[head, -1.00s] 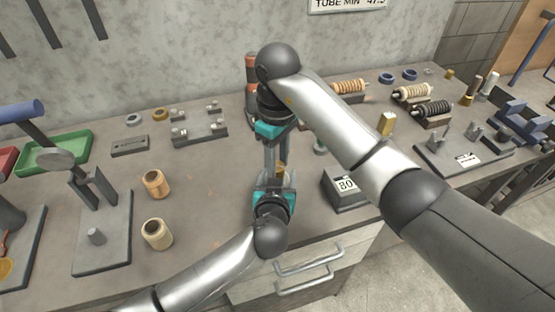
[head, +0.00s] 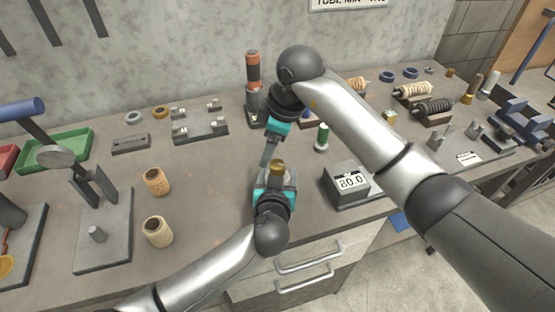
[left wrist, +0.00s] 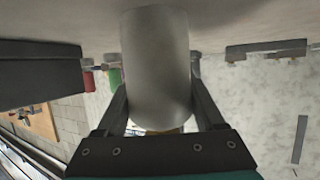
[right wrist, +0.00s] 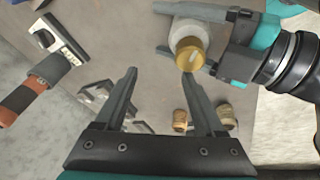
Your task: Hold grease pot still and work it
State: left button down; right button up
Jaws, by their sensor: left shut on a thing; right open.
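The grease pot, a pale grey cylinder with a brass cap, is in my left gripper (head: 275,183) near the bench's front edge. In the head view only its brass top (head: 277,168) shows clearly; the grey body (left wrist: 157,65) fills the middle of the left wrist view between the fingers. The right wrist view shows the brass cap (right wrist: 190,52) and the left fingers around the pot. My right gripper (head: 267,160) is open and empty, just behind and left of the pot, apart from it. Its spread fingers (right wrist: 160,80) show nothing between them.
A display box (head: 348,184) reading 80.0 stands right of the pot. A green bottle (head: 322,138) and a red-and-black upright tool (head: 253,85) stand behind.

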jog(key=r+n, duration=0.1)
jog(key=n, duration=0.3)
notch_tip(320, 180, up, 9)
jog(key=m+g+h, duration=0.2)
jog(key=m+h, duration=0.1)
jog(key=m, duration=2.4)
send_over(277, 164)
notch_tip(277, 164, down, 12)
jog(key=shift+r, duration=0.2)
